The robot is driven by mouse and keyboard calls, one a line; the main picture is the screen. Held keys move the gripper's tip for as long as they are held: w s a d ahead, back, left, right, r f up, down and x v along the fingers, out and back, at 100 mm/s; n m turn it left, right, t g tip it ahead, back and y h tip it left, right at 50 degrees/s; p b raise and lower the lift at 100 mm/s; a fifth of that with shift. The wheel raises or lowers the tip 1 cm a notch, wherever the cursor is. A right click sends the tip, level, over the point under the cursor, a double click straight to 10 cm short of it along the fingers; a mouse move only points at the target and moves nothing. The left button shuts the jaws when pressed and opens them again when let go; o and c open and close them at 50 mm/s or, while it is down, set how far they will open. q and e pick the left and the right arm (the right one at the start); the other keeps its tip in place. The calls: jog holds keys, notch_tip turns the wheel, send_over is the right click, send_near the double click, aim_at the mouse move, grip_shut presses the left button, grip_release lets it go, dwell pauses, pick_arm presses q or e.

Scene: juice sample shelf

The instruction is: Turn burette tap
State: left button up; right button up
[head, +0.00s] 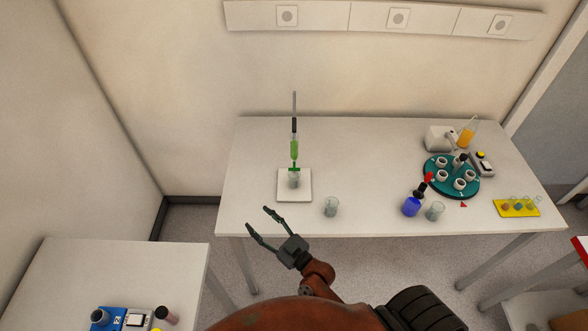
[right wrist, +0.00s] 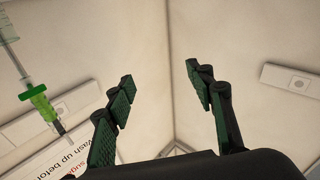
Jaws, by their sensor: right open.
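The burette (head: 294,148) stands upright at the left part of the far table, with green liquid in its tube. Its green tap (head: 294,169) sits just above a small glass beaker (head: 294,183) on a white base plate (head: 282,194). In the right wrist view the burette's green tap (right wrist: 38,97) shows at the left edge, outside the fingers. My right gripper (head: 258,217) is open and empty, in front of the table's edge, nearer me than the base plate and apart from the burette. It also shows in the right wrist view (right wrist: 160,75). My left gripper is out of view.
An empty beaker (head: 331,207) stands right of the base plate. The table's middle is clear.

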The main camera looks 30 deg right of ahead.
jog(key=w+d+r+m+t+h, duration=0.1)
jog(key=d+r+m+t+h, duration=0.2)
jog(key=r+t+h, duration=0.15)
jog(key=m+g+h, duration=0.4)
jog(key=m+h, duration=0.4)
jog(key=h, duration=0.5)
send_near(294, 170)
jog(key=s+a+r, duration=0.2)
jog(key=s+r, duration=0.1)
jog(key=s, duration=0.1)
jog(key=shift+y, duration=0.25)
jog(key=w+d, duration=0.2)
jog(key=w, duration=0.1)
jog(key=w+d, duration=0.2)
jog(key=w, duration=0.2)
jog(key=w+d, duration=0.2)
jog(key=w, duration=0.2)
jog(key=shift+d+r+p, duration=0.25)
jog(key=shift+r+p, duration=0.1)
jog(key=shift+p, duration=0.05)
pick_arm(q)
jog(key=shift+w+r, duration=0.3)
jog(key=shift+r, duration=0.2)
pick_arm(e)
jog(key=shift+w+d+r+m, duration=0.2)
jog(key=shift+w+d+m, duration=0.15)
jog(key=shift+w, duration=0.25)
